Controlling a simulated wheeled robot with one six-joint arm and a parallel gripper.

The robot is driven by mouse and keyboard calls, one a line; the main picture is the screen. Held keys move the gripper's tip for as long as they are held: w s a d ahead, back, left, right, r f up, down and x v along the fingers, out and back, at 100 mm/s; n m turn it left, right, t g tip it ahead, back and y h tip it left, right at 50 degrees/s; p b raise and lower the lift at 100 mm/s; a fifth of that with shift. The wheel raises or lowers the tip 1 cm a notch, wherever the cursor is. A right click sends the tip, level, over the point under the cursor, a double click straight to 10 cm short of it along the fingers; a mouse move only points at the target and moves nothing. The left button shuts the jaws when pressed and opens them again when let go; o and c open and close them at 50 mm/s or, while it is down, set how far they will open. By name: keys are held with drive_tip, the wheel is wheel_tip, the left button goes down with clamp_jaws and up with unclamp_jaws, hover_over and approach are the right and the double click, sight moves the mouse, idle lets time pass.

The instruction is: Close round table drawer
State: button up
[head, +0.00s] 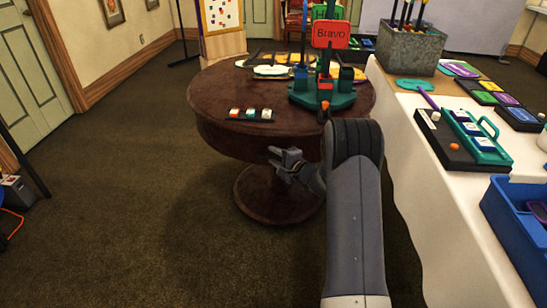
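The round table (215,135) is dark reddish-brown wood on a thick pedestal, in the middle of the head view. I cannot make out a drawer outline on its side; my arm hides part of the table's right side. My gripper (271,157) is in front of the table's side, below the top's rim, pointing left. Its two fingers look apart, with nothing between them. I cannot tell whether it touches the table.
A green stand with a red "Bravo" sign (331,34) and small colored blocks (251,113) are on the round table. A white-clothed table (420,175) with game pieces, a metal bucket (405,48) and a blue bin (515,235) stands at right. Carpet at left is clear.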

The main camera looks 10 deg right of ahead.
drive_tip(key=f+p+v, duration=0.1)
drive_tip(key=p+v, duration=0.1)
drive_tip(key=v, duration=0.7)
drive_tip(key=shift+s+r, duration=0.25)
drive_tip(key=shift+s, duration=0.15)
drive_tip(key=b+x, duration=0.2)
drive_tip(key=x, duration=0.8)
drive_tip(key=shift+w+f+b, duration=0.1)
drive_tip(key=shift+w+b, duration=0.1)
drive_tip(key=shift+b, duration=0.15)
drive_tip(key=shift+s+a+b, duration=0.25)
drive_tip(key=shift+s+b, duration=0.1)
drive_tip(key=shift+s, duration=0.05)
